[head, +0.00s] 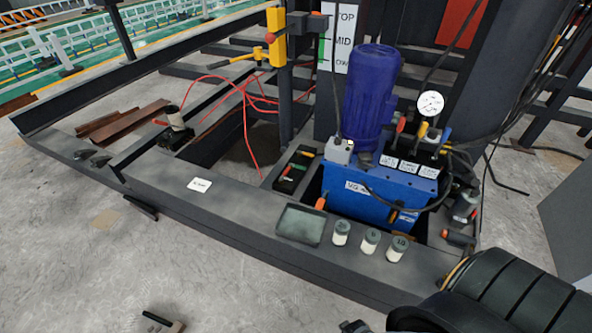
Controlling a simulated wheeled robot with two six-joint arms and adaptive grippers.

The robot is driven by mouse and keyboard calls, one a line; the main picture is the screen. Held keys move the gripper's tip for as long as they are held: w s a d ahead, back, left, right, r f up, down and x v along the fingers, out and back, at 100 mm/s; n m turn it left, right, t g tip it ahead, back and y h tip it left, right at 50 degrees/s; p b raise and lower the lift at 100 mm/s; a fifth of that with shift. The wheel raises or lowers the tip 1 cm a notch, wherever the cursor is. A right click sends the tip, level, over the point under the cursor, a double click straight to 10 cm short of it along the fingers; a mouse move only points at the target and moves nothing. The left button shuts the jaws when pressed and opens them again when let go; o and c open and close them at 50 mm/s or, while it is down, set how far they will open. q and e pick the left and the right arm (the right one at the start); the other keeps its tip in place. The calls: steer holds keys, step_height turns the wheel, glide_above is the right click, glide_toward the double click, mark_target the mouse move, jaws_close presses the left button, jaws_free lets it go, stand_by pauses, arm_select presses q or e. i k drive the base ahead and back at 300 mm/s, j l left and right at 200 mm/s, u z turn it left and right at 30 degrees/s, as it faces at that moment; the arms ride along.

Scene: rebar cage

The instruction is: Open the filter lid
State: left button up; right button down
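A blue hydraulic unit (350,196) with an upright dark-blue motor (371,98) stands in the dark frame at the right. A round white gauge (430,103) and several white labels are on its top. A small dark cylinder (465,208) sits at its right side. No part is clearly marked as the filter lid, and I cannot tell which one it is. A black piece of my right arm fills the bottom right corner. A small dark part at the bottom edge (353,326) may be my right gripper, mostly cut off.
A shallow dark tray (300,224) and three small lidded jars (370,241) stand on the frame's front beam. Red cables (246,92) hang left of a yellow-topped post (277,36). Hoses loop around the unit's right side. Open grey floor (80,260) lies front left.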

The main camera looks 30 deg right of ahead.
mark_target(468, 199)
steer(key=z, duration=2.45)
steer(key=i+l+u, duration=0.35)
steer(key=l, duration=0.2)
steer(key=k, duration=0.1)
